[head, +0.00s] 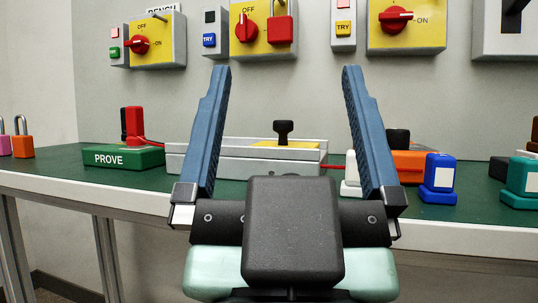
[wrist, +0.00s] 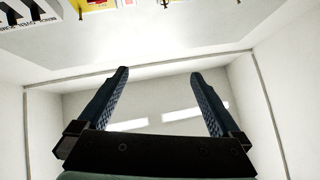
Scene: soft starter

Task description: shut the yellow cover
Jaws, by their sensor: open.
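A low grey box (head: 245,151) lies on the green bench top, in the middle of the head view. A yellow panel (head: 262,143) with an upright black knob (head: 283,130) shows on its top, between my fingers in the picture. I cannot tell whether this panel is the yellow cover, or whether it is open or shut. My gripper (head: 285,70) is open and empty in front of the box, with its fingers pointing up. My gripper hides part of the box's front. In the wrist view my open fingers (wrist: 158,73) stand against the ceiling.
Yellow switch panels (head: 167,52) with red knobs hang on the wall, one with a red padlock (head: 280,29). A green PROVE block (head: 122,158) stands left of the box.

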